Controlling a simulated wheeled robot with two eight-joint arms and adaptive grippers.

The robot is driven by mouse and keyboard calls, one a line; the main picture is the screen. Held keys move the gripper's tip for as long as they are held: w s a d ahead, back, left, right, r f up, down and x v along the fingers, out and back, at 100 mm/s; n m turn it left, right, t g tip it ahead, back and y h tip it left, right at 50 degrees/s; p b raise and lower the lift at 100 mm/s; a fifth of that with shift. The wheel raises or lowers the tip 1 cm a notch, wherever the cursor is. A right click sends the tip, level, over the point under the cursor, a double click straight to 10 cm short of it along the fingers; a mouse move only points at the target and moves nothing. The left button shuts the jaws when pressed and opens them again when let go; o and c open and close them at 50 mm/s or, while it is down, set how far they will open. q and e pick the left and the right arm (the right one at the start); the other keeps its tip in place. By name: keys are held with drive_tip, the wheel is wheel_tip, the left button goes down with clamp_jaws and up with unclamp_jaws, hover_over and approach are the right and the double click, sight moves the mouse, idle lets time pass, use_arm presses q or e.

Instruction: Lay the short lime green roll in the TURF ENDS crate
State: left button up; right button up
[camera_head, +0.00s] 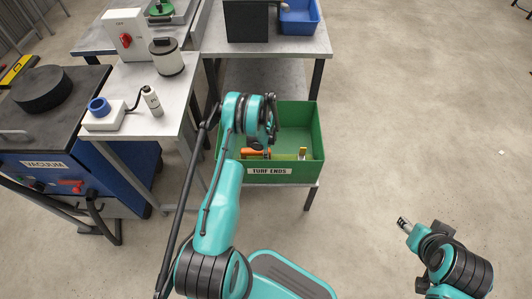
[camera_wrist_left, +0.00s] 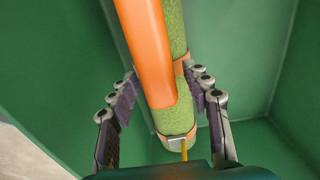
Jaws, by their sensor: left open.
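The green TURF ENDS crate (camera_head: 270,171) stands below my left arm. Inside it, the lime green roll (camera_wrist_left: 176,118), with an orange piece (camera_wrist_left: 147,50) along part of its side, shows in the left wrist view. A pale metallic piece and a yellow strip are at its near end. In the head view the orange piece (camera_head: 256,153) shows low in the crate, partly hidden by my arm. My left gripper (camera_wrist_left: 163,95) is open, with one finger on each side of the roll. Whether the roll touches the crate floor is unclear. My right gripper (camera_head: 403,223) is over the floor at right, too small to read.
A grey table (camera_head: 290,48) behind the crate bears a black box (camera_head: 246,20) and a blue bin (camera_head: 298,16). To the left are a bench (camera_head: 150,80) with a canister (camera_head: 167,57) and a blue VACUUM cart (camera_head: 110,165). The floor at right is clear.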

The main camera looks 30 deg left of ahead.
use_arm(q)
wheel_tip(320, 180, up, 12)
drive_tip(key=p, duration=0.4)
drive_tip(key=shift+s+f, duration=0.1)
drive_tip(key=s+d+r+n+t, duration=0.15)
drive_tip(key=d+r, duration=0.25)
drive_tip(key=r, duration=0.5)
drive_tip(key=s+d+r+n+t, duration=0.1)
drive_tip(key=s+d+r+n, duration=0.15)
drive_tip(key=r, duration=0.65)
drive_tip(key=s+d+r+n+t, duration=0.1)
drive_tip(key=d+r, duration=0.4)
drive_tip(key=r, duration=0.4)
drive_tip(key=s+d+r+n+t, duration=0.1)
drive_tip(key=s+d+r+n, duration=0.2)
drive_tip(key=s, duration=0.6)
drive_tip(key=s+d+r+n+t, duration=0.2)
drive_tip(key=s+d, duration=0.4)
drive_tip(key=s, duration=0.3)
wheel_tip(320, 180, up, 2)
drive_tip(key=shift+r+n, duration=0.1)
drive_tip(key=shift+n, duration=0.7)
drive_tip(key=shift+t, duration=0.25)
